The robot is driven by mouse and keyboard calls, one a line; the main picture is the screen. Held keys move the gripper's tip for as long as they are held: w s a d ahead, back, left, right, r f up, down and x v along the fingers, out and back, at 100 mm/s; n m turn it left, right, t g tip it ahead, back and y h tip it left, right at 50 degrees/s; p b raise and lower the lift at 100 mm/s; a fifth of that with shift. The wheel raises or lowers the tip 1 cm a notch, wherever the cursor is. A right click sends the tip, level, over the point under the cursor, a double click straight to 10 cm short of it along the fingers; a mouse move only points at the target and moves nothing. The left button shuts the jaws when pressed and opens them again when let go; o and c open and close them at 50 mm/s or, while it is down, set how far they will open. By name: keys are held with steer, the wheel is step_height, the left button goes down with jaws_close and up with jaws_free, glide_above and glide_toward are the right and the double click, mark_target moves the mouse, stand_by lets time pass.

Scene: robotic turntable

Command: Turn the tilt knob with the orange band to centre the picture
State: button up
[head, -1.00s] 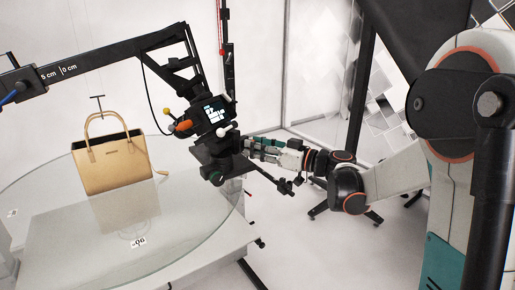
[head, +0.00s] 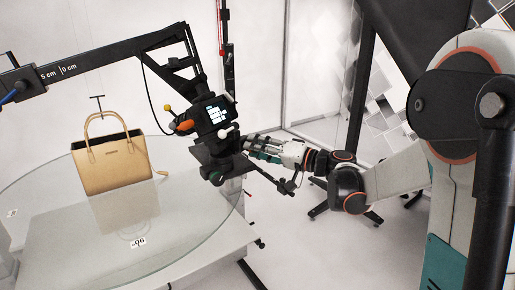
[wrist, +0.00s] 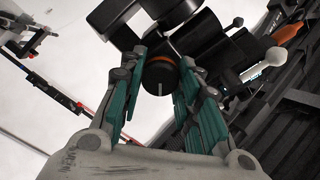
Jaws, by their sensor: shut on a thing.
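The tilt knob (wrist: 160,76) is a dark round knob with a thin orange band and a white line on its face. In the wrist view it sits between the two teal finger sets of my gripper (wrist: 163,66), which is shut on it from both sides. In the head view my gripper (head: 248,144) reaches the right side of the camera head, and its fingers hide the knob. The camera's small screen (head: 217,114) shows white shapes on a dark ground; they are too small to read clearly.
A tan handbag (head: 112,165) stands on the round glass turntable (head: 185,205). A black boom arm (head: 105,62) carries the camera head from the left. An orange handle (head: 184,126) and a white-tipped lever (head: 229,132) stick out nearby. A black handle bar (head: 272,180) hangs below my gripper.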

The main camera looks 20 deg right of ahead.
steer(key=shift+m, duration=0.6)
steer(key=o, duration=1.1)
steer(key=shift+c, duration=0.2)
steer(key=shift+s+d, duration=0.1)
steer(key=shift+d, duration=0.05)
steer(key=v, duration=1.1)
steer(key=shift+s+d, duration=0.2)
steer(key=shift+s, duration=0.1)
